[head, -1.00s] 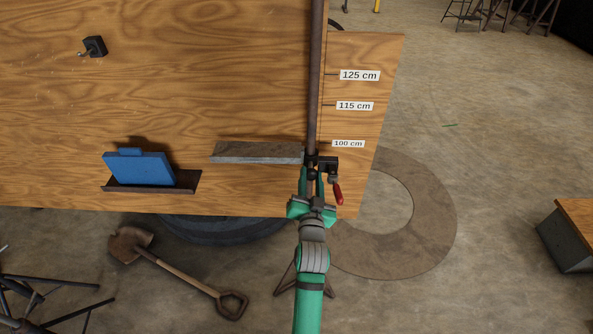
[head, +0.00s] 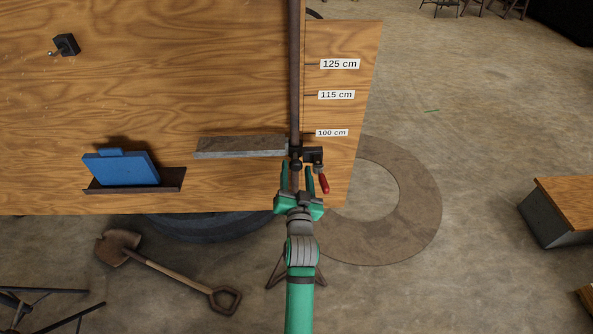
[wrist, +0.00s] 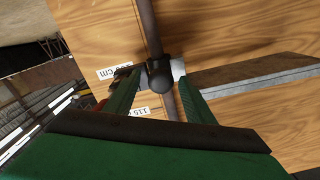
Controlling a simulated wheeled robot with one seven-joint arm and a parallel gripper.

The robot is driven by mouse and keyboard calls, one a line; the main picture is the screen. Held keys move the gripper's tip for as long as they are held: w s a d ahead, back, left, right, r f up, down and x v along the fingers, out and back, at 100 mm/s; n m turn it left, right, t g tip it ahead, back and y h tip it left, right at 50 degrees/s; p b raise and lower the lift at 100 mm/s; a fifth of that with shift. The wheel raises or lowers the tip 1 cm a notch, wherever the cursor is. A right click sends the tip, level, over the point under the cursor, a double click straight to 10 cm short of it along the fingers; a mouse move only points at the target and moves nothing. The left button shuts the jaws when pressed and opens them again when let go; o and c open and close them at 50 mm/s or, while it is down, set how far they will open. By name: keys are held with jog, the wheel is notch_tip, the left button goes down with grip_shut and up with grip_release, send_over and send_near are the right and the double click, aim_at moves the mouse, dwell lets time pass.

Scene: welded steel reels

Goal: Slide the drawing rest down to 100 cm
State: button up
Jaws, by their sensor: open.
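The drawing rest (head: 243,147) is a grey ledge reaching left from a black slider (head: 296,153) on a dark vertical pole (head: 294,70). It sits level, slightly below the 100 cm label (head: 332,132) in the head view; the exact alignment is hard to judge at this angle. A clamp with a red handle (head: 323,183) hangs at the slider's right. My green gripper (head: 297,167) is open just below the slider. In the wrist view, a black round knob (wrist: 160,74) shows between the spread fingertips; the ledge (wrist: 250,72) extends right. I cannot tell whether a finger touches the knob.
A blue box-like object (head: 122,168) stands on a dark shelf (head: 140,188) at the board's lower left. A black block (head: 66,45) juts out at upper left. A shovel (head: 165,270) lies on the floor. The floor right of the board is mostly clear.

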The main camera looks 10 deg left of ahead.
jog(key=v, duration=1)
dwell(0.3)
jog(key=s+d+f+g+h, duration=0.15)
jog(key=s+d+f, duration=0.3)
jog(key=s, duration=0.45)
jog(key=s+d+f+t+h, duration=0.1)
jog(key=s+d+f+h, duration=0.15)
jog(key=s+f, duration=0.55)
jog(key=s+d+r, duration=0.2)
jog(key=s, duration=0.8)
jog(key=s+d+r+n+g+h, duration=0.1)
jog(key=s+d+r, duration=0.1)
jog(key=s, duration=0.8)
jog(key=shift+s+d, duration=0.2)
jog(key=shift+s, duration=0.15)
